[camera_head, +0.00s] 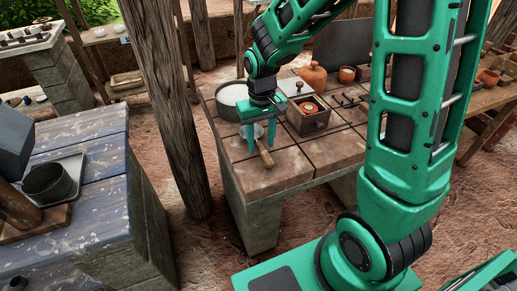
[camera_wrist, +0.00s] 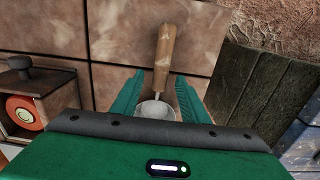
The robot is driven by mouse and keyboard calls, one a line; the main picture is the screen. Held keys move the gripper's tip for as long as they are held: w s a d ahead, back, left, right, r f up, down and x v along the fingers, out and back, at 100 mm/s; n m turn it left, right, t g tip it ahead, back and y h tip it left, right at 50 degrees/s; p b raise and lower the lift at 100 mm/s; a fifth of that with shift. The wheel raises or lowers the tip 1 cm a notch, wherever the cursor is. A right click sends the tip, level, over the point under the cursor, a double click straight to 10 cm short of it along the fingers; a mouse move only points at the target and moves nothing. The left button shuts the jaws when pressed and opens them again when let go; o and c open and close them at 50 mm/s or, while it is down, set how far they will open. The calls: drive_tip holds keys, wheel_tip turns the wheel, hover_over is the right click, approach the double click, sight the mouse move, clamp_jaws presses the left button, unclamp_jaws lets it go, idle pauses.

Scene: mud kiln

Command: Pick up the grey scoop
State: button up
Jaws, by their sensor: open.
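The grey scoop lies on the tiled table (camera_head: 275,178), with its wooden handle (camera_head: 266,156) pointing toward the near edge in the head view. In the wrist view the scoop's grey bowl (camera_wrist: 157,109) lies between the two green fingers and its handle points up the picture. My gripper (camera_head: 263,148) points down over the scoop with its fingers apart, one on each side of it. In the wrist view my gripper (camera_wrist: 158,82) shows a gap between the fingers and the scoop. The lower part of the bowl is hidden by the gripper body.
A white-filled round pan (camera_head: 232,97) stands behind my gripper. A wooden box (camera_head: 308,120) with an orange-rimmed item is close on its right. An orange clay pot (camera_head: 312,75) stands farther back. A wooden post (camera_head: 168,100) rises left of the table. The table's front tiles are clear.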

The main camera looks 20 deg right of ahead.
wheel_tip(320, 180, down, 2)
clamp_jaws()
idle(0.4)
